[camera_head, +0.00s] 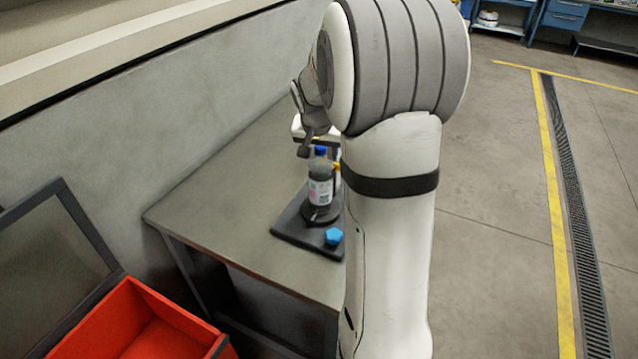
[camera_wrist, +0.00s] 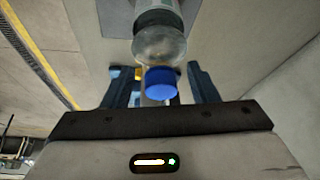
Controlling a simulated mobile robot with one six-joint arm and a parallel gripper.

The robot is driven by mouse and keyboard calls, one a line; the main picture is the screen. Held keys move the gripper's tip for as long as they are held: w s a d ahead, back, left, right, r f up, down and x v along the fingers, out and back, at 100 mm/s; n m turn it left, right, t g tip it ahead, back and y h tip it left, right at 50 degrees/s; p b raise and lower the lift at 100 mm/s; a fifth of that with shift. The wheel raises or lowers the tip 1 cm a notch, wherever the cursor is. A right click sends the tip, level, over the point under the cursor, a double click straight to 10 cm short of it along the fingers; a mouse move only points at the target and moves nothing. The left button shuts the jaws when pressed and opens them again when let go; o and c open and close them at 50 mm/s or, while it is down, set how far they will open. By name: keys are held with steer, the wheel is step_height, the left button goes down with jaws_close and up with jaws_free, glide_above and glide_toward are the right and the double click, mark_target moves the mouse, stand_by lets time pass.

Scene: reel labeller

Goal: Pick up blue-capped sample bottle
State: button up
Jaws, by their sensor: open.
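The blue-capped sample bottle (camera_head: 320,184) stands upright on the labeller on the grey table, with a pale label on its side. In the wrist view the blue cap (camera_wrist: 162,83) and the clear shoulder of the bottle (camera_wrist: 158,42) show between the two fingers. My gripper (camera_wrist: 160,85) is open, with a finger on each side of the cap and a gap to each. In the head view my gripper (camera_head: 308,140) is near the cap, partly hidden by my arm.
The labeller's dark base (camera_head: 290,236) carries a blue knob (camera_head: 333,236) at its front. The grey table (camera_head: 225,205) is clear to the left. An open red bin (camera_head: 140,325) stands at the lower left. A wall runs behind the table.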

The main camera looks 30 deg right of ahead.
steer(key=shift+c, duration=0.3)
jaws_close()
steer(key=shift+s, duration=0.1)
stand_by(0.5)
